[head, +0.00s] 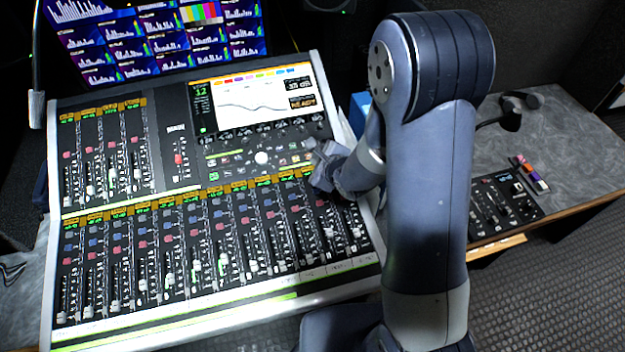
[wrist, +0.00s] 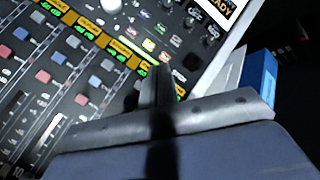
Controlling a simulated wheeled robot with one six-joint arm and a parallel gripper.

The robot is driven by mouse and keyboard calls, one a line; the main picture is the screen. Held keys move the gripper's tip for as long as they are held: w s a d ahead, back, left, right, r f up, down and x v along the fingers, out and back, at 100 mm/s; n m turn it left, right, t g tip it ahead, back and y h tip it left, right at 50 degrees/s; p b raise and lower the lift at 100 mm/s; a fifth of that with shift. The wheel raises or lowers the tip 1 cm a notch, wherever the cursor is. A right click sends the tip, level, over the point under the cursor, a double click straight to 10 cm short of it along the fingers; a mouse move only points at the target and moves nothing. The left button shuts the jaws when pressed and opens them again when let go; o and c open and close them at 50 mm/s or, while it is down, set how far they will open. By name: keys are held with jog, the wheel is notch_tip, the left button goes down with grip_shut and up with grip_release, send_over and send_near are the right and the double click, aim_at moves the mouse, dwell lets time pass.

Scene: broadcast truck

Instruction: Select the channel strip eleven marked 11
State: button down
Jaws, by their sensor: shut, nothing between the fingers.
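The mixing console (head: 110,199) fills the left and middle of the head view, with a long lower row of channel strips. Numbers on the strips are too small to read there, so I cannot single out strip 11. In the wrist view a "10" (wrist: 17,170) shows at the lower left, and strips to its right are largely hidden by my gripper. My gripper (head: 322,170) is shut and empty over the right end of the lower row, near its orange labels. In the wrist view its fingertips (wrist: 160,76) overlap the label row; contact cannot be told. The console screen (head: 250,97) shows "12" and "READY".
A multi-picture monitor (head: 150,35) stands behind the console. A blue box (wrist: 262,80) stands beyond the console's right edge. A small black control panel (head: 502,205) and a headset (head: 512,105) are on the grey desk (head: 570,130) at the right.

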jog(key=shift+w+a+f+b, duration=0.1)
jog(key=shift+w+f+b, duration=0.05)
jog(key=shift+f+b, duration=1.05)
jog(key=shift+w+f+b, duration=0.2)
jog(key=shift+f+b, duration=0.65)
jog(key=shift+f, duration=0.6)
jog(key=shift+w+a+f+b, duration=0.1)
jog(key=shift+w+f+b, duration=0.05)
jog(key=shift+f+b, duration=1.05)
jog(key=shift+f, duration=0.25)
jog(key=shift+w+f, duration=0.1)
jog(key=shift+f, duration=0.15)
jog(key=shift+f+b, duration=0.4)
jog(key=shift+f, duration=0.05)
jog(key=shift+r, duration=0.1)
jog(key=shift+r+p, duration=0.75)
jog(key=r+p, duration=0.3)
jog(key=s+r+p, duration=0.1)
jog(key=r, duration=0.1)
jog(key=shift+d, duration=0.15)
